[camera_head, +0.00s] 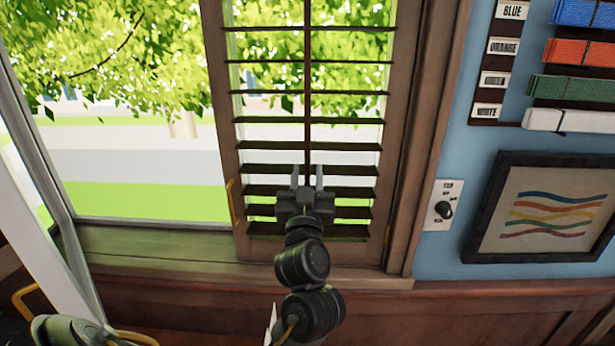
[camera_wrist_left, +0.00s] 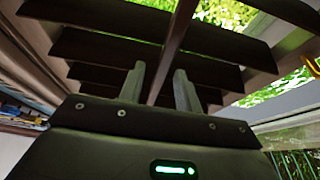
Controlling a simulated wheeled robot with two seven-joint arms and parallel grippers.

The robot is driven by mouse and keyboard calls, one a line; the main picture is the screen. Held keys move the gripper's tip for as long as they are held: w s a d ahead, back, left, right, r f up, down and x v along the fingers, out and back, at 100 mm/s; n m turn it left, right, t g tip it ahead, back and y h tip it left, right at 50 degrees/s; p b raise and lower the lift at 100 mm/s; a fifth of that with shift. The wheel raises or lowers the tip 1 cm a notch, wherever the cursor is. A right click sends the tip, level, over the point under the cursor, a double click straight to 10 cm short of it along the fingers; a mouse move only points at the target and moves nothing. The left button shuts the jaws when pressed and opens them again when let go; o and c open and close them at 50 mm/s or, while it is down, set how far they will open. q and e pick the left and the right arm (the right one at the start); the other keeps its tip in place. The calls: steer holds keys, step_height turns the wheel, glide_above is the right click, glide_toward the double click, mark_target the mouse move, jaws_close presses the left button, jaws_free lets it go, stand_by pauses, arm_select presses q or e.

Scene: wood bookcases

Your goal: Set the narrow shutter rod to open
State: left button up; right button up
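The narrow wooden shutter (camera_head: 383,140) stands in the window frame, its dark slats tilted so that daylight and greenery show through the gaps. Its thin dark vertical rod (camera_head: 307,95) runs down the middle of the slats. My left gripper (camera_head: 307,172) is in front of the lower slats, its two fingers apart and pointing up. The rod lines up between the fingers; the left wrist view also shows the rod (camera_wrist_left: 175,45) between the spread fingertips (camera_wrist_left: 160,72). I cannot tell whether either finger touches it. The rod's lower end is hidden behind the gripper. My right gripper is not in view.
A large clear window opening lies to the left, above a wooden sill (camera_head: 150,245). A yellow handle (camera_head: 234,203) is on the shutter's left edge. On the right wall are a knob switch (camera_head: 443,208), a framed picture (camera_head: 540,212) and colored rolled cloths (camera_head: 580,52).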

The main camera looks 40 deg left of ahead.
arm_select(q)
steer(key=v, duration=1)
steer(key=shift+s+d+f, duration=0.15)
steer(key=shift+s+d, duration=0.05)
steer(key=shift+s, duration=0.1)
